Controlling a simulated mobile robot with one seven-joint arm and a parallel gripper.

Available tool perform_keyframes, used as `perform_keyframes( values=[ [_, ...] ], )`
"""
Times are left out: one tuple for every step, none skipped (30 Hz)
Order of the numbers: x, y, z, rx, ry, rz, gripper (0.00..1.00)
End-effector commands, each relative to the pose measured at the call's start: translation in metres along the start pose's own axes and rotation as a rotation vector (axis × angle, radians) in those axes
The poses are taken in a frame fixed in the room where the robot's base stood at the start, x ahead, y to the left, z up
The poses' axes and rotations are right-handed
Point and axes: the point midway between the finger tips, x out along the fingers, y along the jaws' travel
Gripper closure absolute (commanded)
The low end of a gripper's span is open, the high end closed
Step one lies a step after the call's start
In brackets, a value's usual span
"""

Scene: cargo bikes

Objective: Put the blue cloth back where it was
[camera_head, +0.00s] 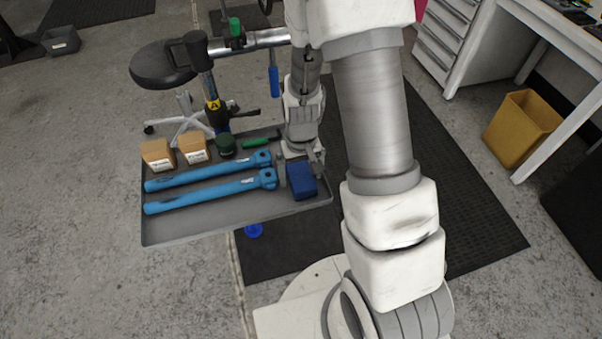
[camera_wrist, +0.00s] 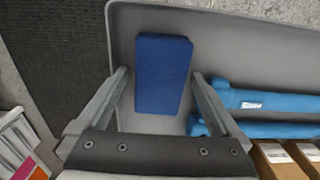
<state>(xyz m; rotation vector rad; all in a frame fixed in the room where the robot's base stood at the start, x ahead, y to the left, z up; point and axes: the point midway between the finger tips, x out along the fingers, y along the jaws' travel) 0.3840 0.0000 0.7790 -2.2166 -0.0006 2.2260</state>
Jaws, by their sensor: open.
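The blue cloth (camera_head: 302,188) is a folded dark blue block at the right end of the grey tray (camera_head: 190,231). In the wrist view the cloth (camera_wrist: 162,73) lies flat on the tray (camera_wrist: 215,30), between and slightly beyond my fingertips. My gripper (camera_head: 299,172) is just above that end of the tray. In the wrist view my gripper (camera_wrist: 160,77) is open, with one finger on each side of the cloth and a gap on both sides. Whether the fingertips touch the tray is not clear.
Two blue tools (camera_head: 205,195) lie beside the cloth. Two small cardboard boxes (camera_head: 157,155), a dark green round item (camera_head: 226,145) and a green-handled tool (camera_head: 262,139) sit along the back. A work stand (camera_head: 209,90) rises behind. A yellow bin (camera_head: 522,129) stands far right.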

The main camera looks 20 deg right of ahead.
Motion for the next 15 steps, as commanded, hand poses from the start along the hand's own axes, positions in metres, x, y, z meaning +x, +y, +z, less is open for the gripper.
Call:
perform_keyframes(
  values=[
    [-0.010,0.000,-0.001,0.000,0.005,0.000,0.00],
    [-0.015,0.000,-0.002,-0.001,0.006,0.000,0.00],
    [-0.023,0.000,-0.002,-0.001,0.006,0.000,0.00],
    [-0.029,0.000,-0.002,-0.001,0.007,0.000,0.00],
    [-0.036,0.000,-0.001,-0.001,0.007,0.000,0.00],
    [-0.045,0.000,-0.002,-0.001,0.008,0.000,0.00],
    [-0.052,0.000,-0.002,-0.001,0.007,0.000,0.00],
    [-0.058,0.000,-0.002,-0.001,0.007,0.000,0.00],
    [-0.067,0.000,-0.001,-0.001,0.007,0.000,0.00],
    [-0.073,0.000,-0.002,-0.001,0.008,0.000,0.00],
    [-0.079,0.000,-0.002,-0.001,0.007,0.000,0.00],
    [-0.087,0.000,-0.002,-0.001,0.007,0.000,0.00],
    [-0.092,0.000,-0.001,-0.001,0.006,0.000,0.00],
    [-0.096,0.000,-0.001,-0.001,0.006,0.000,0.00],
    [-0.102,0.000,-0.001,0.000,0.006,0.000,0.00]
  ],
)
